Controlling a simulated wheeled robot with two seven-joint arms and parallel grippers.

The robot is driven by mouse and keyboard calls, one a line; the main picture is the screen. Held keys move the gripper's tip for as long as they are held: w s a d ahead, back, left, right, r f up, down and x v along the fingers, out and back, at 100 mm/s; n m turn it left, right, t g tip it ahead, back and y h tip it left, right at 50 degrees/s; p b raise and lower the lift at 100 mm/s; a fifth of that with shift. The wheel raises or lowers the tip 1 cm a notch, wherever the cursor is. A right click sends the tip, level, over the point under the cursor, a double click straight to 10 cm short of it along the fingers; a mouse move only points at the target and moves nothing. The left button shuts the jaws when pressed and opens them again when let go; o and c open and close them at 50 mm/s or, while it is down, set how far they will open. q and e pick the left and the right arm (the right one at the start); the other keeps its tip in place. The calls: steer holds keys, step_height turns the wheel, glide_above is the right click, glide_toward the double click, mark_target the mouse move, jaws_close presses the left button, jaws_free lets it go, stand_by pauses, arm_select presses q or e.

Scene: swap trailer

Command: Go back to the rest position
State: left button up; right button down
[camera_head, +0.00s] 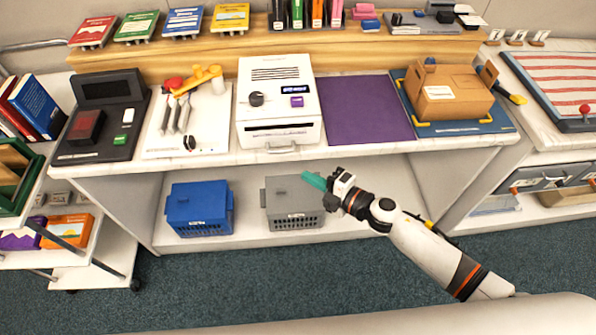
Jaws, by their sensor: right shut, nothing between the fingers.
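My right gripper (315,181) comes in from the lower right on a white arm with black and orange bands. Its teal fingers are shut with nothing between them. In the picture they overlap the upper right part of the grey crate (290,208) on the lower shelf; I cannot tell the distance between them. My left gripper is not in the head view.
The counter (430,145) holds a dark device (104,115), a white machine (278,100), a purple mat (365,108) and a cardboard box (447,93) on a blue tray. A blue crate (199,208) stands on the lower shelf. A wheeled cart (95,262) is at left.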

steer(key=s+d+f+m+h, duration=0.3)
steer(key=s+d+f+m, duration=0.15)
steer(key=f, duration=0.45)
steer(key=s+d+f+m+g+h, duration=0.1)
steer(key=s+d+f+m+h, duration=0.2)
steer(key=d+f+m, duration=0.4)
steer(key=s+d+f+m+h, duration=0.3)
steer(key=d+f, duration=0.1)
steer(key=f, duration=0.6)
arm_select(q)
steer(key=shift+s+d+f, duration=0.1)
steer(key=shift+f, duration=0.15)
arm_select(e)
steer(key=s+f+m+g+h, duration=0.1)
steer(key=s+f+m+g, duration=0.2)
steer(key=s, duration=0.7)
steer(key=s+f+m+g+h, duration=0.1)
steer(key=s+f+m+g, duration=0.1)
steer(key=s+f, duration=0.5)
steer(key=s+f+m+g, duration=0.3)
steer(key=s+f+g, duration=0.1)
steer(key=s, duration=1.1)
steer(key=shift+s+f+m+h, duration=0.2)
steer(key=shift+f+m+h, duration=0.2)
steer(key=shift+f, duration=0.45)
